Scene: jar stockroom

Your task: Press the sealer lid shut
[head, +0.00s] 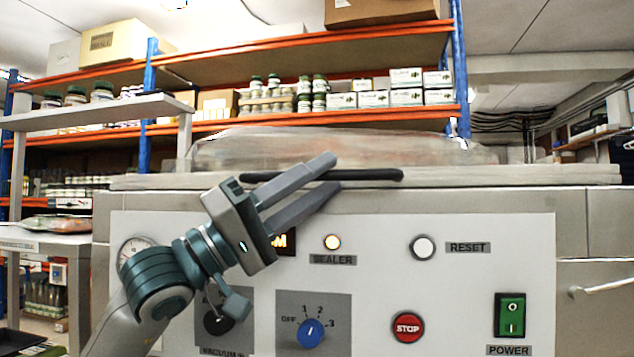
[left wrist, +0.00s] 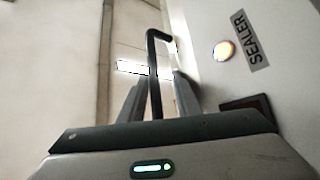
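The sealer (head: 380,230) fills the front of the head view. Its lid (head: 450,178) has a clear domed top and lies level across the machine; I cannot tell whether a small gap remains under it. A black bar handle (head: 375,175) runs along the lid's front edge. My left gripper (head: 335,172) is at the handle, tilted up to the right, fingers apart. In the left wrist view the handle (left wrist: 154,65) shows between the two fingers (left wrist: 155,95), with gaps on both sides. My right gripper is not in view.
The front panel holds a lit sealer lamp (head: 332,242), a blue dial (head: 311,333), a red stop button (head: 407,327) and a green power switch (head: 509,315). A grey side table (head: 60,243) stands at left. Orange shelves (head: 300,45) with jars and boxes stand behind.

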